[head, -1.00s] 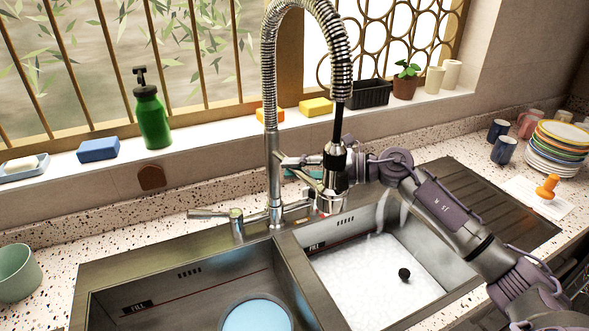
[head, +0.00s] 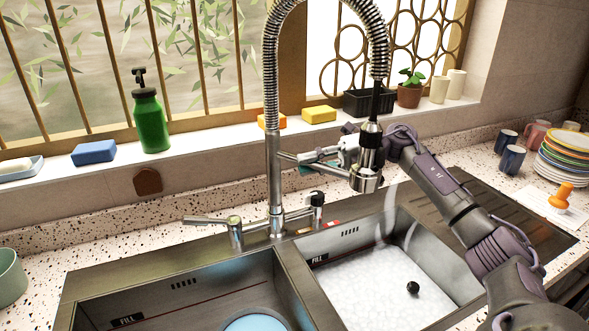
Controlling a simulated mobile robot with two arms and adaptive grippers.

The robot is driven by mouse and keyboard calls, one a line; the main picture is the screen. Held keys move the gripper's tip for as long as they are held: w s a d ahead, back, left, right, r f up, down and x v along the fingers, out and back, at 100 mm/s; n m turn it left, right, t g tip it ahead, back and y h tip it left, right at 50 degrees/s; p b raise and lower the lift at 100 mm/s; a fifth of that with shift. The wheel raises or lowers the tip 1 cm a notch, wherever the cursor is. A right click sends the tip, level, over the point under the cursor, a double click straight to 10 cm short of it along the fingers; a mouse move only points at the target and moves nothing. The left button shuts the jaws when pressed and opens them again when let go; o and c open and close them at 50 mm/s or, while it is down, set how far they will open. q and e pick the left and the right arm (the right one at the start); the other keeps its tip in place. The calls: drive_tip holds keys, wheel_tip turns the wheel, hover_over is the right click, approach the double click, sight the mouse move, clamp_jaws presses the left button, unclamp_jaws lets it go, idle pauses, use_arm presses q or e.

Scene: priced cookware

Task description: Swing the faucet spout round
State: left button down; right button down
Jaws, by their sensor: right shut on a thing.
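The steel faucet (head: 274,175) stands behind the divider between two sink basins. Its coiled spring spout arches to the right, and the spray head (head: 364,177) hangs above the back of the right basin. My right gripper (head: 345,152) reaches in from the right behind the spray head and is shut on the spout. The spray head partly hides its fingers, so the exact contact is not clear. The faucet's side lever (head: 208,220) points left. My left gripper is not in view.
The right basin (head: 455,268) holds white suds with a small black knob (head: 412,288). A blue round thing (head: 255,323) lies in the left basin. Stacked plates (head: 562,160) and mugs stand at right. The sill behind holds a green bottle (head: 151,120), sponges and a potted plant (head: 409,92).

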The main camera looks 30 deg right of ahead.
drive_tip(key=shift+w+d+n+g, duration=0.2)
drive_tip(key=shift+d+n+g, duration=0.25)
drive_tip(key=shift+g, duration=0.25)
drive_tip(key=shift+y, duration=0.3)
drive_tip(key=c, duration=1.1)
unclamp_jaws()
drive_tip(key=shift+o, duration=0.2)
drive_tip(key=v, duration=1.2)
drive_tip(key=shift+w+d, duration=0.1)
